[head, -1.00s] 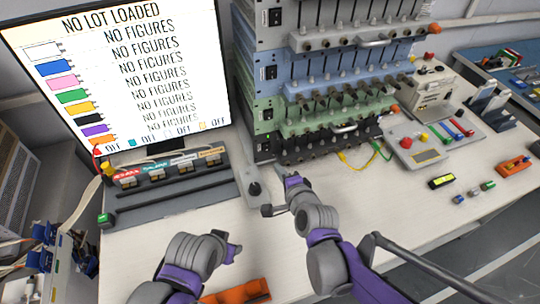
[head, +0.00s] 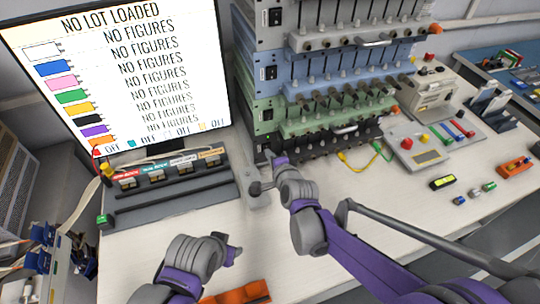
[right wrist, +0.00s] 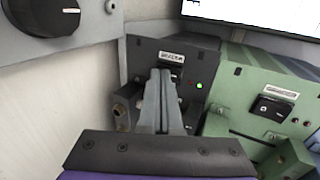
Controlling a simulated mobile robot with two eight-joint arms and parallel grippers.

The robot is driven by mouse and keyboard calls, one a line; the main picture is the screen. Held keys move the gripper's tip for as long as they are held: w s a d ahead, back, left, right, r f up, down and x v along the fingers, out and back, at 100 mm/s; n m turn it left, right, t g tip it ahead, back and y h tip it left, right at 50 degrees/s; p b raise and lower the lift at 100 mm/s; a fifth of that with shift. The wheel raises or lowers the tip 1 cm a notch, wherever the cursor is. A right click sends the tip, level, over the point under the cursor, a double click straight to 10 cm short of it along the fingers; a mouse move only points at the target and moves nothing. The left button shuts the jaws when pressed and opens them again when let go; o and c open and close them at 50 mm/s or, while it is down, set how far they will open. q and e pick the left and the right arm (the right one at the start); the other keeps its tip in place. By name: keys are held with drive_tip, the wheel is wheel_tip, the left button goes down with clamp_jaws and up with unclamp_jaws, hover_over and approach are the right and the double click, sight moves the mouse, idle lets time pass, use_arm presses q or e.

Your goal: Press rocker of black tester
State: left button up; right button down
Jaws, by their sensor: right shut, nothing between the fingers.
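The black tester (head: 318,147) is the lowest unit of the rack in the head view. In the right wrist view its dark front panel (right wrist: 202,66) faces me, with a pale label above its dark rocker (right wrist: 175,75). My right gripper (head: 270,157) is at the left end of this tester. In the right wrist view its grey fingers (right wrist: 160,76) are together and empty, pointing at the panel just below the label. They overlap the lower part of the rocker; I cannot tell whether they touch it. My left gripper (head: 232,250) is low over the table, its jaws unclear.
The green tester (right wrist: 262,82) stands beside the black one in the right wrist view, its own rocker (right wrist: 272,107) close by. A grey box with a black knob (right wrist: 42,14) is near my right gripper. The monitor (head: 120,80) stands left of the rack.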

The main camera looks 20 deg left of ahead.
use_arm(q)
drive_tip(key=shift+s+d+f, duration=0.1)
drive_tip(key=shift+f, duration=0.25)
drive_tip(key=shift+s+d+b, duration=0.1)
drive_tip(key=shift+s+b, duration=0.1)
drive_tip(key=shift+b, duration=0.15)
drive_tip(key=shift+r, duration=0.2)
drive_tip(key=shift+w+r+p, duration=0.25)
drive_tip(key=shift+r+p, duration=0.2)
drive_tip(key=shift+p, duration=0.25)
